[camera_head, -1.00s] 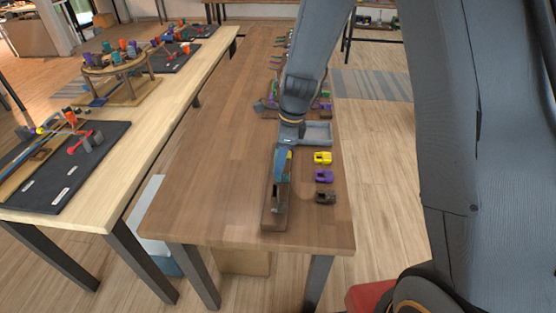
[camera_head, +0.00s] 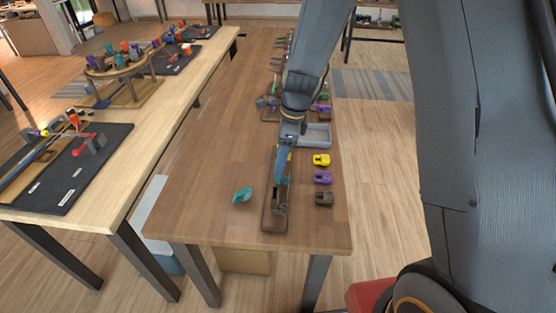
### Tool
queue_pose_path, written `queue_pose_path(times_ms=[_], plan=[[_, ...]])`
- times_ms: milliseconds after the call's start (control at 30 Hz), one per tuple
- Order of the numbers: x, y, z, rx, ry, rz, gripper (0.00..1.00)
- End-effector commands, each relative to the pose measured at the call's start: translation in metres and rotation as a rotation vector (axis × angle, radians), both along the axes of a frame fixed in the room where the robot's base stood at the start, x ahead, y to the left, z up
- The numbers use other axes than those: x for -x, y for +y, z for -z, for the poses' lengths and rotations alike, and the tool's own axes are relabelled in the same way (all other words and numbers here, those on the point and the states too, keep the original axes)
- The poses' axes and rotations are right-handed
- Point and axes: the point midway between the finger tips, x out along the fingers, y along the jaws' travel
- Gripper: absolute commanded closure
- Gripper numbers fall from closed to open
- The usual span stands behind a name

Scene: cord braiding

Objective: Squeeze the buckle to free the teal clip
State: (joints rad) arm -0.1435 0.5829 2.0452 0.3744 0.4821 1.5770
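The teal clip (camera_head: 242,195) lies loose on the brown table, left of the dark wooden buckle stand (camera_head: 276,214) and apart from it. My gripper (camera_head: 281,180) points down over the stand, at or just above the buckle on it. The gripper's fingers are small and overlap the buckle, so I cannot tell whether they are open or shut. The buckle itself is largely hidden by the gripper.
A yellow clip (camera_head: 321,160), a purple clip (camera_head: 322,178) and a dark clip (camera_head: 324,199) lie right of the stand. A grey tray (camera_head: 317,136) sits behind them. The table's (camera_head: 205,165) left side is mostly clear.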

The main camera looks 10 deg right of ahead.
Motion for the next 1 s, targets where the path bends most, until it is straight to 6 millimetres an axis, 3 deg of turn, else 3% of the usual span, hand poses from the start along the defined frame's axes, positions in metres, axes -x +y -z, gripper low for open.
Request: queue_pose_path(times_ms=[600, 1000], plan=[[0.002, -0.007, -0.04, 0.0, 0.0, 0.001, 0.47], [0.002, -0.008, -0.042, 0.0, 0.0, 0.0, 0.47]])
